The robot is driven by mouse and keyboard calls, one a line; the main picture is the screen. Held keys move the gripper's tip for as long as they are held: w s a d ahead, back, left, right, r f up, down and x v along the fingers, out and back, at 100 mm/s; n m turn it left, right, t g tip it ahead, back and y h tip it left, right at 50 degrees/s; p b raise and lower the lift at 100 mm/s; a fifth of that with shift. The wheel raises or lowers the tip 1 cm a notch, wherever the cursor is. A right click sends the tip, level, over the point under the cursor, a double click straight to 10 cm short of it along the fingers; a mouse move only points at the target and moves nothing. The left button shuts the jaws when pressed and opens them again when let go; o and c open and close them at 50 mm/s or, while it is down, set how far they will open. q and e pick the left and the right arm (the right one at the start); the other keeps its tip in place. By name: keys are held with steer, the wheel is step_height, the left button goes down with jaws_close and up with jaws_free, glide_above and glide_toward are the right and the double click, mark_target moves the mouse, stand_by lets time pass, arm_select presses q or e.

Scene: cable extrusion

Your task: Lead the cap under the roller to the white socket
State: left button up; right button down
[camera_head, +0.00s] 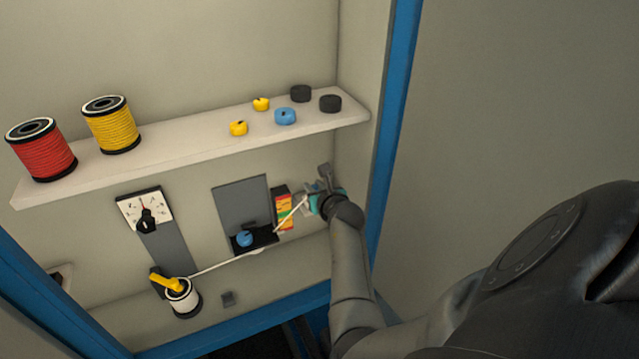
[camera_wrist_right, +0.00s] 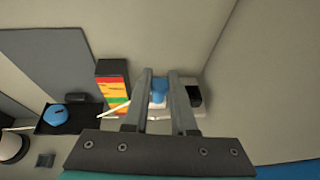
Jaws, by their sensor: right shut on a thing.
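My right gripper (camera_head: 318,188) is near the wall, right of the striped red, yellow and green panel. In the right wrist view its two fingers (camera_wrist_right: 162,95) are shut on a small blue cap (camera_wrist_right: 159,88). A white cable (camera_head: 225,264) runs from the white spool past the blue roller (camera_head: 245,238) on its black tray, then rises to the gripper. Whether it passes under the roller is too small to tell. A pale block with a black opening (camera_wrist_right: 194,96), apparently the white socket, is just beyond the right finger, partly hidden by it. My left gripper is not in view.
The white spool (camera_head: 182,302) with a yellow handle stands lower left, near a dial (camera_head: 146,214). The striped panel (camera_head: 284,212) is left of the gripper. Above, a shelf (camera_head: 180,153) holds red and yellow reels and several small round caps. A blue post (camera_head: 391,120) stands at right.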

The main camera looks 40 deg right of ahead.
steer(key=shift+w+d+f+b, duration=0.1)
steer(key=shift+w+d+b, duration=0.05)
steer(key=shift+w+b, duration=0.35)
steer(key=shift+w+d+f+b, duration=0.15)
steer(key=shift+w+b, duration=0.15)
steer(key=shift+w, duration=0.3)
steer(key=shift+w+d+f+b, duration=0.1)
steer(key=shift+w+f+b, duration=0.1)
steer(key=shift+f+b, duration=0.75)
steer(key=shift+f, duration=0.55)
